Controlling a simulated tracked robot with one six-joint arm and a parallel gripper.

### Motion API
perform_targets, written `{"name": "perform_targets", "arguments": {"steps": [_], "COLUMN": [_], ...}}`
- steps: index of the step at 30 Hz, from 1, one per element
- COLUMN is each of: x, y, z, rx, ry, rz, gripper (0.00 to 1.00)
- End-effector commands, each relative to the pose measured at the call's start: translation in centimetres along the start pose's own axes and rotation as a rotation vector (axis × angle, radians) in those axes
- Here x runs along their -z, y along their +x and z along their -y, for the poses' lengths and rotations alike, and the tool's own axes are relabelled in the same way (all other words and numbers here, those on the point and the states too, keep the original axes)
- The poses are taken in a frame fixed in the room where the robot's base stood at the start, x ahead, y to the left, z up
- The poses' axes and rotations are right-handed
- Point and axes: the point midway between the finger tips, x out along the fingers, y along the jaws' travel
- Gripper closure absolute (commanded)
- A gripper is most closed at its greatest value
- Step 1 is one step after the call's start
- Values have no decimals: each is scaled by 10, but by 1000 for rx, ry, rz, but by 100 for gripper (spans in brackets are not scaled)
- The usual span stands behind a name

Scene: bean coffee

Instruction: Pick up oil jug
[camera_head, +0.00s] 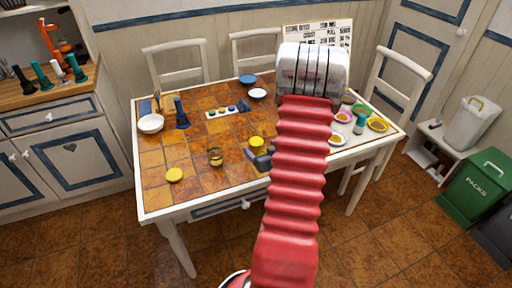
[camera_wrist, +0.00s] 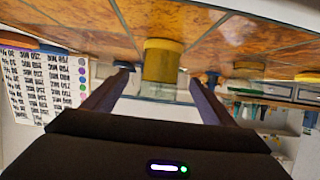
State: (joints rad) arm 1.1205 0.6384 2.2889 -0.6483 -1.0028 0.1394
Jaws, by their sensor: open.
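A small yellow vessel (camera_head: 257,143), which looks like the oil jug, stands on the tiled table just beyond my gripper (camera_head: 260,158). In the wrist view, which is upside down, the yellow vessel (camera_wrist: 163,62) shows ahead between the two spread fingers of my gripper (camera_wrist: 158,95). The fingers are open and empty, with the vessel apart from them beyond their tips. Its handle and spout cannot be made out. My red arm hides part of the table to its right.
A glass jar (camera_head: 215,157) and a yellow disc (camera_head: 175,175) stand left of my gripper. A white bowl (camera_head: 151,124) is at the left edge, and a white tray of small coloured items (camera_head: 228,111) lies farther back. Coloured plates (camera_head: 377,125) are at the right.

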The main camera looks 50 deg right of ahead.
Motion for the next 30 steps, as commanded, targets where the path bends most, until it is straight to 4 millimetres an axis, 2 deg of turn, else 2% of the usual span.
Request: {"name": "perform_targets", "arguments": {"steps": [8, 18, 30], "x": [0, -1, -1], "y": [8, 49, 52], "z": [1, 2, 2], "rx": [1, 2, 1], "ry": [0, -1, 0], "rz": [0, 0, 0], "gripper": [22, 22, 22]}}
